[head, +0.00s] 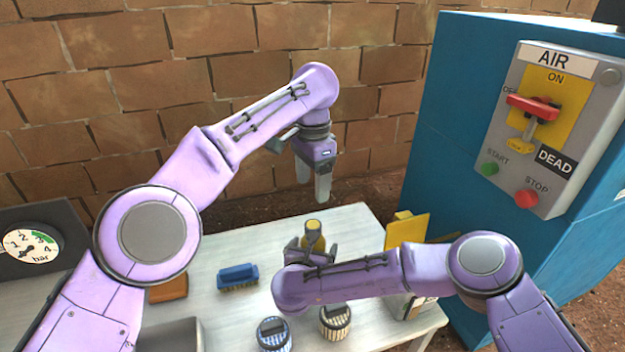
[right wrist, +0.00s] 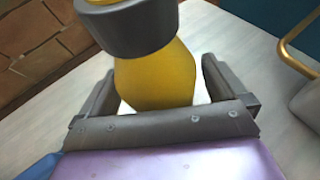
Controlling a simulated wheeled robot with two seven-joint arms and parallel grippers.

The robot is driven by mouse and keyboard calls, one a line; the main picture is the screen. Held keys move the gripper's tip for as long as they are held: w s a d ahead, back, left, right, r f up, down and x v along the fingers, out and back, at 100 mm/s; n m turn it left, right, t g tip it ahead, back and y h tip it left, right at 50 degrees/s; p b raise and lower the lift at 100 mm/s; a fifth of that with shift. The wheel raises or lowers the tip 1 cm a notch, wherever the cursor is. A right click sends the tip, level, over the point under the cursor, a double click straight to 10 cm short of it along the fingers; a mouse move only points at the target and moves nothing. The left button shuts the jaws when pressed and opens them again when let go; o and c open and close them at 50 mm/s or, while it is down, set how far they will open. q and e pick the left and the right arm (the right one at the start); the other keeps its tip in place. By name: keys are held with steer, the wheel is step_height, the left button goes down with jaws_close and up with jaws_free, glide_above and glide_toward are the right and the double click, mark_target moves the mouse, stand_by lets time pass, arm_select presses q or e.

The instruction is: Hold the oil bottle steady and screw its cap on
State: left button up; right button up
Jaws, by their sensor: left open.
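The yellow oil bottle (head: 313,243) stands upright on the table. In the right wrist view its yellow body (right wrist: 155,78) carries a dark grey collar (right wrist: 127,28) with a bit of yellow above; I cannot tell whether this is the cap. My right gripper (head: 313,250) has a finger on each side of the bottle, also in the right wrist view (right wrist: 160,85). Small light gaps show beside the body, and contact is unclear. My left gripper (head: 314,188) is open, empty and points down, above and behind the bottle.
A blue brush (head: 238,274) lies left of the bottle on the white table (head: 225,248). Two striped jars (head: 336,320) (head: 274,334) stand at the front. A yellow object (head: 405,232) stands to the right. A blue cabinet (head: 450,140) rises at right, a brick wall (head: 150,60) behind.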

steer(key=p+v, duration=0.2)
steer(key=v, duration=0.8)
steer(key=shift+s+p, duration=0.3)
steer(key=shift+p, duration=0.05)
steer(key=shift+a+r, duration=0.1)
